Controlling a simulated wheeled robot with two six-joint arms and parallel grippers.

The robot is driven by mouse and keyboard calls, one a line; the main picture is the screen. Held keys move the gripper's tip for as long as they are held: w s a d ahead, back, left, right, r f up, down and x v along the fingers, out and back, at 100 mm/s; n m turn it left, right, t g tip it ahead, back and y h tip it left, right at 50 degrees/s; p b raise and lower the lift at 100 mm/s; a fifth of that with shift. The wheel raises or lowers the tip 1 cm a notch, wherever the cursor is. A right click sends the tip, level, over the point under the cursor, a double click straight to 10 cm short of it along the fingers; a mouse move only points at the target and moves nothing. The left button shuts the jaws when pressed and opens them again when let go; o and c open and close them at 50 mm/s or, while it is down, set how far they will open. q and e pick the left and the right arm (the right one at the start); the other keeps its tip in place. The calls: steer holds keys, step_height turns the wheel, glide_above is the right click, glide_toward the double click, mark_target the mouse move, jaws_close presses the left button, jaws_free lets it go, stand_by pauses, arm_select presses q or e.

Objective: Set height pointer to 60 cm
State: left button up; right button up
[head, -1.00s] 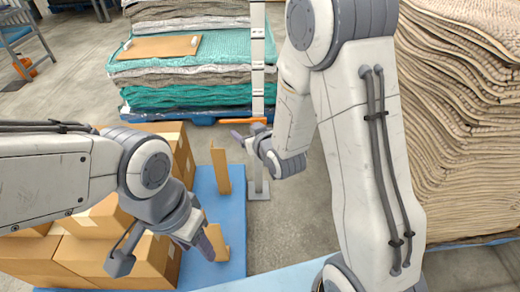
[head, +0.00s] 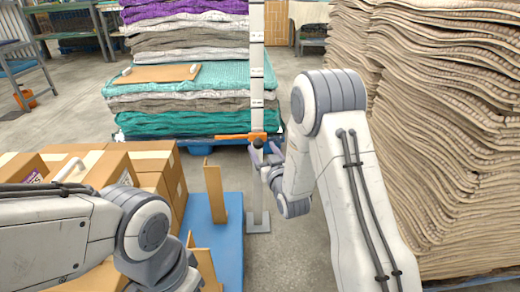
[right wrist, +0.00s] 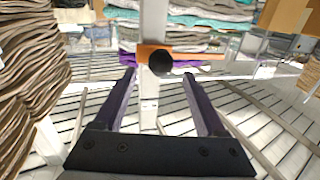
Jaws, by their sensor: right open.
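The height gauge is a pale upright post (head: 257,90) with dark marks, standing on a small grey foot on the floor. An orange pointer (head: 238,136) sits on the post, its arm reaching left in the head view. In the right wrist view the orange pointer (right wrist: 180,55) has a round black knob (right wrist: 160,63) facing me. My right gripper (head: 267,150) is open at the post, just below the pointer. In the right wrist view its purple fingers straddle the line to the knob, with nothing held. My left arm enters the head view at left; its fingers are out of frame.
Cardboard boxes (head: 150,160) stand at left beside a blue surface (head: 232,215). A tall beige mat stack (head: 450,130) is at right.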

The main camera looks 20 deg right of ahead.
mark_target(260, 145)
steer(key=shift+w+a+b, duration=0.15)
steer(key=shift+w+b, duration=0.2)
steer(key=shift+w, duration=1.3)
steer(key=shift+c, duration=0.2)
jaws_close()
